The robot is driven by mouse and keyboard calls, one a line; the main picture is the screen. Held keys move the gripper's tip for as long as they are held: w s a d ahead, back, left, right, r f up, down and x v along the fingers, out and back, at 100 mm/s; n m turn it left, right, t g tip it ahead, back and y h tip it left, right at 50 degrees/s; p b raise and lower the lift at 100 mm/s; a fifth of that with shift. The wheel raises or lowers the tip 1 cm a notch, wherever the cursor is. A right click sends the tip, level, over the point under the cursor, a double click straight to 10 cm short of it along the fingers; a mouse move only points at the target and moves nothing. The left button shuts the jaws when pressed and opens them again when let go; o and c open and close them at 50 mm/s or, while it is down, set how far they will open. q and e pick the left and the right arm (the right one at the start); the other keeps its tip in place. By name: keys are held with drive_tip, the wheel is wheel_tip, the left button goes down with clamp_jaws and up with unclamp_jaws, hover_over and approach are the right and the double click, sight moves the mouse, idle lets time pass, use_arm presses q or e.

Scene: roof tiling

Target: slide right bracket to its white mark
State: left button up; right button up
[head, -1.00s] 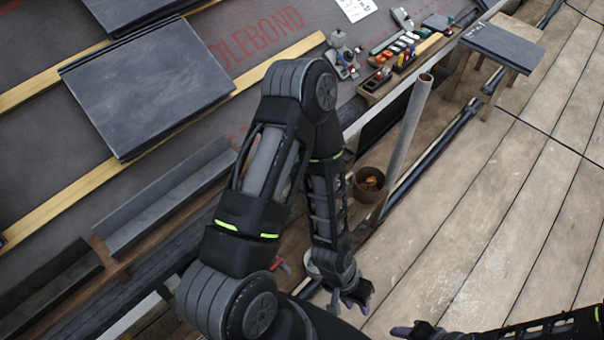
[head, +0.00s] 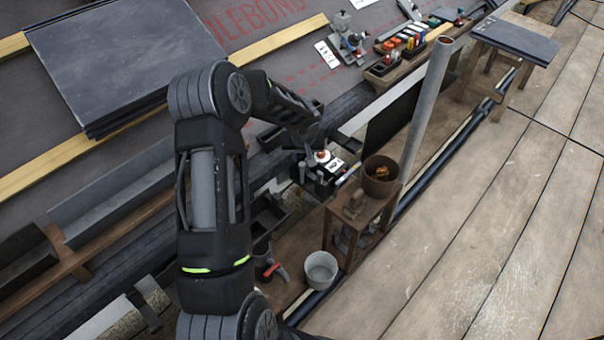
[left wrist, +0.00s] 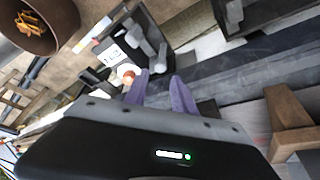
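A dark bracket-like fixture (head: 318,183) with an orange-and-white knob and a white patch sits at the roof's lower edge in the head view. In the left wrist view, the same dark fixture (left wrist: 158,22) lies beyond the fingers, with the knob (left wrist: 126,72) close to the left finger. I cannot tell whether the white patch (left wrist: 112,55) is the mark. My left gripper (left wrist: 160,92) is open, with its two purple fingers apart and nothing seen between them. In the head view its fingertips are hidden by my arm. My right gripper is out of view.
A small wooden stand (head: 345,215) carries a brown pot (head: 380,176). A pale bucket (head: 320,270) stands beside it. An upright grey pipe (head: 425,115) rises behind. Stacked slates (head: 115,55) lie on the roof, above a grey gutter length (head: 110,200).

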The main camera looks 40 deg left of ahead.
sight(302, 165)
use_arm(q)
drive_tip(key=shift+a+r, duration=0.1)
drive_tip(key=shift+a, duration=0.05)
drive_tip(key=b+x, duration=0.1)
drive_tip(key=x, duration=0.7)
idle(0.4)
clamp_jaws()
idle(1.2)
drive_tip(key=shift+s, duration=0.1)
